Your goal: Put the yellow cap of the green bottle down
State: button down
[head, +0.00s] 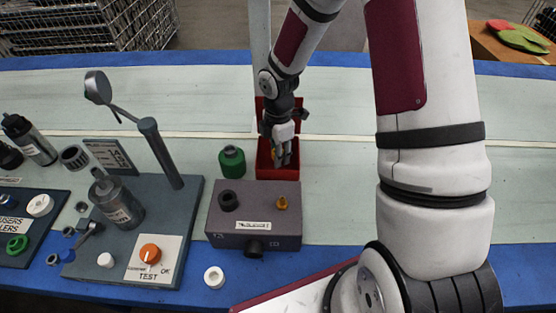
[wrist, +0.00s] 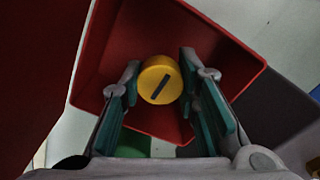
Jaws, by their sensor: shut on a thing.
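My gripper (head: 282,158) reaches down over a red bin (head: 265,174). It is shut on the yellow cap (wrist: 160,79), a round cap with a dark slot-like mark on its top. In the wrist view the cap sits between the two fingertips, with the bin (wrist: 228,52) around and beneath it. In the head view the fingers mostly hide the cap. I cannot tell whether the cap touches the bin floor. The green bottle (head: 232,163) stands upright just left of the bin, with no yellow cap on its neck.
A grey box (head: 255,218) with a black fitting and a small orange-yellow fitting stands right in front of the bin. A test stand (head: 150,210) with a lamp-like arm and a grey bottle (head: 117,203) is at left. The pale belt right of the bin is clear.

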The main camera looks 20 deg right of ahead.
jog(key=shift+f, duration=1.45)
jog(key=shift+f+b, duration=0.1)
jog(key=shift+b, duration=0.2)
jog(key=shift+f, duration=0.1)
jog(key=c, duration=1.2)
grip_release()
